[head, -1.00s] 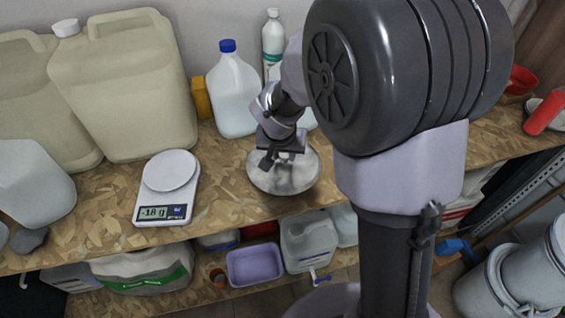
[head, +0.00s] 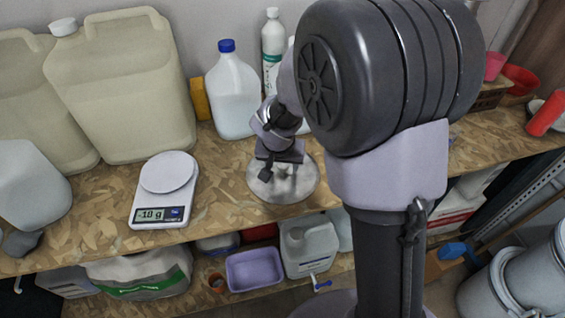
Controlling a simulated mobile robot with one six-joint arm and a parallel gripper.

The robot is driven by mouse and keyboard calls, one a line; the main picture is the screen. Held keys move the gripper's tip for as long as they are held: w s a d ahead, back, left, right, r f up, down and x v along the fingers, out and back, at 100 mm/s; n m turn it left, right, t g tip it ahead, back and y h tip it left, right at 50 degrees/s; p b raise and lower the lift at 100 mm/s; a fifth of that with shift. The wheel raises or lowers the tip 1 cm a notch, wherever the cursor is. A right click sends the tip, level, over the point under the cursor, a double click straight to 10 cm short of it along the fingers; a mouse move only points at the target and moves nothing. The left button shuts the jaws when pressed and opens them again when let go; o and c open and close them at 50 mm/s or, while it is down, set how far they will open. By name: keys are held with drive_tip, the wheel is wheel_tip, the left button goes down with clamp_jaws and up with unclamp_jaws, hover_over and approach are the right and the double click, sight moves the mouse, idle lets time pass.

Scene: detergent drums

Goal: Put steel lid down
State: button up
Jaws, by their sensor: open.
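The steel lid (head: 298,190) is a round grey disc in the head view. It appears to lie flat on the wooden shelf top, right of the kitchen scale and near the front edge. My gripper (head: 274,178) is over the lid's upper left part, pointing down, with its jaws open. The lid's knob or handle is not clear behind the fingers. I cannot tell whether the fingers still touch the lid.
A white scale (head: 165,185) stands to the left. Large beige jerrycans (head: 120,85) and a blue-capped jug (head: 234,95) stand behind. A white bottle (head: 272,45) is at the back. A purple tub (head: 255,270) sits on the lower shelf.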

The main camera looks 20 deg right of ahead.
drive_tip(key=p+v, duration=0.4)
drive_tip(key=v, duration=0.8)
drive_tip(key=s+r+y, duration=0.1)
drive_tip(key=s+r, duration=0.2)
drive_tip(key=s, duration=0.3)
drive_tip(key=s+a+r+t+y, duration=0.1)
drive_tip(key=s+r, duration=0.3)
drive_tip(key=s, duration=0.3)
drive_tip(key=s+r+y, duration=0.1)
drive_tip(key=s+r, duration=0.2)
drive_tip(key=s, duration=0.4)
drive_tip(key=shift+a+r+t+y, duration=0.3)
drive_tip(key=shift+a+r+y, duration=0.1)
